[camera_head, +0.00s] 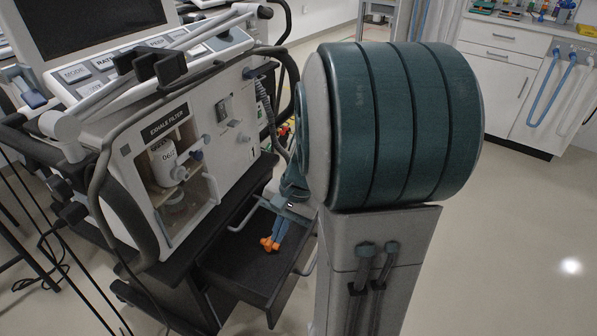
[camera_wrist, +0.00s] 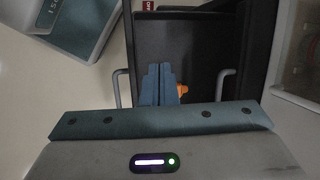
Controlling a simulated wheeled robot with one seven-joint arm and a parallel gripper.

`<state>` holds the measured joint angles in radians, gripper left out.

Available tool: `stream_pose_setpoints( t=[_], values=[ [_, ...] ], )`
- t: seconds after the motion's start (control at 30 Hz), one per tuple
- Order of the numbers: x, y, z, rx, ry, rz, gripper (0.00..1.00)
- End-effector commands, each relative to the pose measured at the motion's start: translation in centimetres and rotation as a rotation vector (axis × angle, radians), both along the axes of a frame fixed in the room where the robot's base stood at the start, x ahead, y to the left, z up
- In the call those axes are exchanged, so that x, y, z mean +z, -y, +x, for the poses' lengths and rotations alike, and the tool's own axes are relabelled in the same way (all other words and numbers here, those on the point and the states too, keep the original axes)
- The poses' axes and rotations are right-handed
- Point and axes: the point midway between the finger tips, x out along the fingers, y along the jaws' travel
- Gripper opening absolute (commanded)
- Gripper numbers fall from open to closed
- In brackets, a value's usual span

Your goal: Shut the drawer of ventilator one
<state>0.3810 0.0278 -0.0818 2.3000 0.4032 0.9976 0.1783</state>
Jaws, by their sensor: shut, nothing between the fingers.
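Ventilator one (camera_head: 238,130), a white unit marked 1, stands at the left in the head view. Its dark drawer (camera_head: 236,262) is pulled open below the body; the drawer's dark floor also shows in the wrist view (camera_wrist: 205,45). Light bracket handles stand at the drawer's two sides, one on the left (camera_wrist: 121,88) and one on the right (camera_wrist: 223,86). My gripper (camera_head: 278,238) is shut and empty, its blue fingers (camera_wrist: 158,72) pointing down over the drawer. Whether they touch it I cannot tell. A small orange item (camera_head: 267,244) shows beside the fingertips, partly hidden in the wrist view (camera_wrist: 183,90).
An exhale filter bay (camera_head: 178,185) with a white canister (camera_head: 163,160) is above the drawer. Hoses and cables hang along the ventilator's front and side. A white cabinet (camera_head: 500,85) stands at the back right. Pale floor (camera_head: 510,250) is clear at the right.

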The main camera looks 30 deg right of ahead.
Motion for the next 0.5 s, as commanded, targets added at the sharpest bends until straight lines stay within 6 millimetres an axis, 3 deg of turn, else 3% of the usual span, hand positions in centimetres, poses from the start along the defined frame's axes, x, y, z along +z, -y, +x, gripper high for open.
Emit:
stream_pose_setpoints(
  t=[0.27, 0.5],
  values=[
    [0.0, 10.6, 2.6, -0.643, -0.111, 0.269, 0.0],
    [-1.9, 21.2, 1.3, -1.16, -0.153, 0.497, 0.0]
  ],
)
